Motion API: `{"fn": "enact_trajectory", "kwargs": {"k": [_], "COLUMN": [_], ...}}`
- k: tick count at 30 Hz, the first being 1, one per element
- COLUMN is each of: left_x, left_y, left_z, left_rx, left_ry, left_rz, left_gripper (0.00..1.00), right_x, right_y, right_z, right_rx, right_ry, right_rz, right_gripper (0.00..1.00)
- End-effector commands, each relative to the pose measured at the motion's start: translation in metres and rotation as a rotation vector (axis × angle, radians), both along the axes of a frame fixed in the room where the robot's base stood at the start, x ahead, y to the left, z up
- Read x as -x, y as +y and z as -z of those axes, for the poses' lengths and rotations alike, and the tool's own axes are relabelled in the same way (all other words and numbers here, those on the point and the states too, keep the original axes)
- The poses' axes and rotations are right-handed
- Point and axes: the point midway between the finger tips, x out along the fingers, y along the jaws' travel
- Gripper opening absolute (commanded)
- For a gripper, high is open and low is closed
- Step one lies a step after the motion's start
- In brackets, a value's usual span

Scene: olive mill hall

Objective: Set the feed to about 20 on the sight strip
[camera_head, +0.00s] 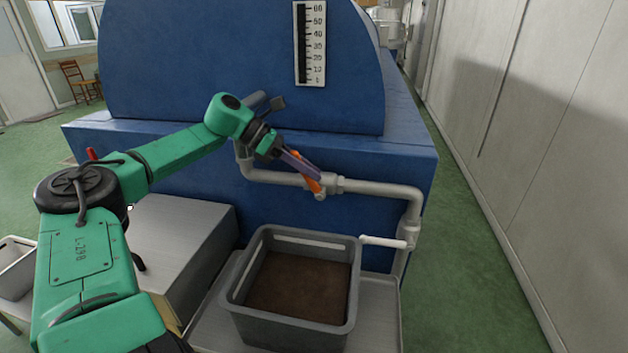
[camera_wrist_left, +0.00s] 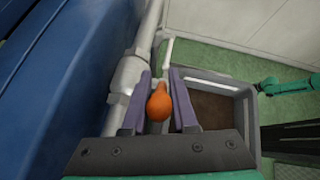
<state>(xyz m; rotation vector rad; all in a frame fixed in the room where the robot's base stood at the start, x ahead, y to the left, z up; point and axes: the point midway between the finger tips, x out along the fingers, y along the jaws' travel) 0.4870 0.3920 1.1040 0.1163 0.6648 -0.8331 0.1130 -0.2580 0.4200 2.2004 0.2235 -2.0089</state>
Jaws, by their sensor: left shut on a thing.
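The sight strip (camera_head: 311,45) is a white scale marked 0 to 60 on the blue machine, with a dark column along its left side. I cannot make out a separate level in the column. A grey pipe (camera_head: 385,188) runs along the machine's front and carries a valve with an orange handle (camera_head: 297,156). My left gripper (camera_head: 306,168) is shut on the orange handle. In the left wrist view the handle's rounded orange end (camera_wrist_left: 159,103) shows between the purple fingers (camera_wrist_left: 158,100). The fingers hide part of the handle in the head view. My right gripper is not seen.
A grey crate (camera_head: 355,290) with brown contents stands below the pipe's pale spout (camera_head: 384,242), on a metal tray (camera_head: 380,315). A grey box (camera_head: 180,235) stands to its left. A pale wall (camera_head: 540,130) bounds the right, with free green floor before it.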

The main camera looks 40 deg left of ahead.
Motion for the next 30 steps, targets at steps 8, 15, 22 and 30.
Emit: {"fn": "enact_trajectory", "kwargs": {"k": [8,15,22,30], "left_x": [0.002,0.003,0.003,0.003], "left_y": [0.007,0.008,0.008,0.008], "left_z": [0.001,0.0,0.0,0.002], "left_rx": [0.102,0.123,0.125,0.123], "left_ry": [-0.064,-0.076,-0.076,-0.071], "left_rz": [-0.005,-0.006,-0.005,-0.003], "left_gripper": [0.0,0.0,0.0,0.49], "right_x": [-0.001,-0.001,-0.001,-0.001], "right_y": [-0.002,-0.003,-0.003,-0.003], "right_z": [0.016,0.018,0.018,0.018], "right_rx": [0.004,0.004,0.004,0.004], "right_ry": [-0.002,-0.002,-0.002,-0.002], "right_rz": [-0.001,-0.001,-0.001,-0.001], "right_gripper": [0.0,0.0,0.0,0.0]}}
